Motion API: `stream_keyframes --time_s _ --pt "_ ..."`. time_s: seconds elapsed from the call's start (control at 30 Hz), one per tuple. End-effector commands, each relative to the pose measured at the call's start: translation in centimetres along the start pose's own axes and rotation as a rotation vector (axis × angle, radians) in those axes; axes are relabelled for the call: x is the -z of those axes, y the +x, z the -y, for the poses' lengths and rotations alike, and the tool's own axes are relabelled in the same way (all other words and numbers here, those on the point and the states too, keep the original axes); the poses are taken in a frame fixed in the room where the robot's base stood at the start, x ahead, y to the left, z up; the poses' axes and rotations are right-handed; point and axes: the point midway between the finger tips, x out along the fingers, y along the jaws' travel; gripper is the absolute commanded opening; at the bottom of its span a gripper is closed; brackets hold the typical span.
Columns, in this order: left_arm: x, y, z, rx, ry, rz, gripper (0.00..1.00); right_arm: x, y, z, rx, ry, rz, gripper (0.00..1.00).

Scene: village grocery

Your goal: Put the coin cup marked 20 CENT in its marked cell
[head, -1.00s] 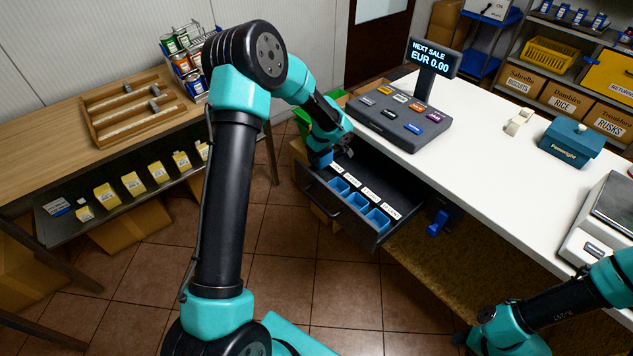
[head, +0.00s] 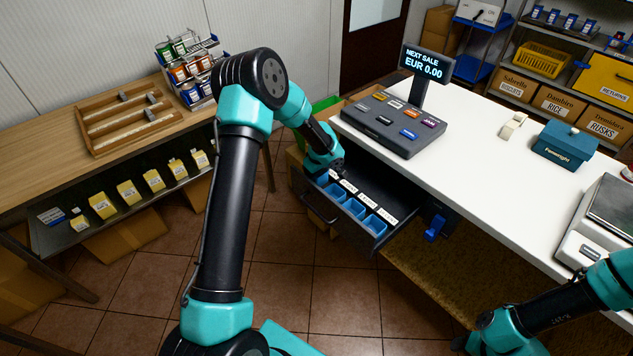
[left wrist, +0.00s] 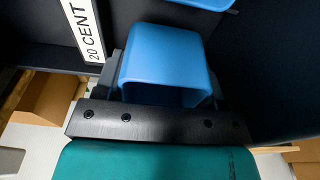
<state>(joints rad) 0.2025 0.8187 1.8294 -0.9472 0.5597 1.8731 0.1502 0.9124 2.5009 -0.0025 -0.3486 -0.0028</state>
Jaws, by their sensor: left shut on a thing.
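My left gripper (head: 325,172) is shut on a blue coin cup (left wrist: 165,58), at the far-left end of the open cash drawer (head: 338,226). In the head view the gripper mostly hides this cup. In the left wrist view a white label reading 20 CENT (left wrist: 86,30) lies beside the cup; no marking on the cup itself is legible. I cannot tell whether the cup touches the drawer floor. Several other blue cups (head: 353,208) stand in a row along the drawer's front, beside white labels. My right gripper (head: 462,341) is at the bottom; its fingers are not clear.
The white counter (head: 480,165) overhangs the drawer on the right, with a grey key panel (head: 394,125) and price display (head: 427,63) above it. Another blue cup edge (left wrist: 205,3) is close to the held one. A wooden table (head: 45,135) stands at left.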

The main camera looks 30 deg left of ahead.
Motion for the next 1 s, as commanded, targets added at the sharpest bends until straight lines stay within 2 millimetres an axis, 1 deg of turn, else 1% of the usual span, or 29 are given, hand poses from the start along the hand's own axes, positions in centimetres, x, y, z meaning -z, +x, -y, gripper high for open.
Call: stream_keyframes --time_s 0.2,0.3,0.7,0.73,1.0 --pt "-0.3 2.7 0.1 0.003 0.001 0.002 0.41 0.0 0.0 0.0 0.0 0.0 0.0 0.43" --pt "-0.4 3.5 0.1 0.002 0.0 0.001 0.41 0.0 0.0 0.0 0.0 0.0 0.0 0.43" --pt "-0.5 3.8 0.1 0.001 0.0 0.001 0.41 0.0 0.0 0.0 0.0 0.0 0.0 0.43" --pt "-0.5 3.9 0.1 0.001 0.0 0.001 0.64 0.0 0.0 0.0 0.0 0.0 0.0 0.43" --pt "-0.5 3.8 0.0 0.001 0.0 0.001 0.89 0.0 0.0 0.0 0.0 0.0 0.0 0.43"
